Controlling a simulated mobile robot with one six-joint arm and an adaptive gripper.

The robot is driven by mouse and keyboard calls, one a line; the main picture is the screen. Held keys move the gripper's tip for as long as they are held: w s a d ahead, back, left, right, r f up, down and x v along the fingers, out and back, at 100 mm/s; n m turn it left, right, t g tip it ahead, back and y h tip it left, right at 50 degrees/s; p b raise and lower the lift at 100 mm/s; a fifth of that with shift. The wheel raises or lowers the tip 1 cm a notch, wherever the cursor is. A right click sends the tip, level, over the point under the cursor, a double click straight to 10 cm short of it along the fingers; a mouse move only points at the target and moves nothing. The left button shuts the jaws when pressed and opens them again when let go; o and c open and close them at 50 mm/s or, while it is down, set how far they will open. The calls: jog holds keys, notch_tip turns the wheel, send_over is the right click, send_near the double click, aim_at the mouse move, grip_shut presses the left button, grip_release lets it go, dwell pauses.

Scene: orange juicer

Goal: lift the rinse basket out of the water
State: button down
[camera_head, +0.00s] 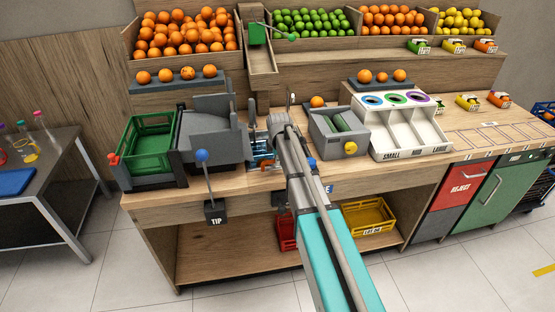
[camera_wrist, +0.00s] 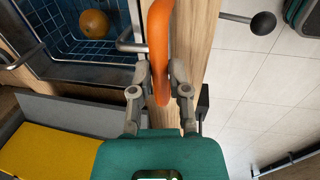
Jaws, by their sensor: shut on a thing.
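The rinse basket (camera_wrist: 72,47) is a blue wire basket at the upper left of the wrist view, inside a metal-edged basin. One orange (camera_wrist: 94,23) lies in it. A thick orange handle (camera_wrist: 160,28) runs down between the fingers of my gripper (camera_wrist: 160,75), which is shut on it. How the handle joins the basket is not clear. In the head view the blue basket (camera_head: 262,155) shows small beside my arm, which hides part of it and the gripper. I cannot tell the water level or whether the basket is clear of it.
A grey machine (camera_head: 210,137) and a green crate (camera_head: 147,146) stand left of the basin. A grey box with a yellow knob (camera_head: 338,132) and a white sorting bin (camera_head: 403,125) stand to the right. A black-knobbed lever (camera_wrist: 262,23) sticks out past the counter edge.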

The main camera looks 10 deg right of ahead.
notch_tip(320, 180, up, 10)
jog(key=p, duration=1)
jog(key=shift+w+r+p, duration=0.15)
jog(key=shift+w+p, duration=0.05)
jog(key=shift+p, duration=0.1)
jog(key=shift+s, duration=0.1)
jog(key=c, duration=0.6)
grip_release()
jog(key=shift+s, duration=0.1)
jog(key=shift+r, duration=0.1)
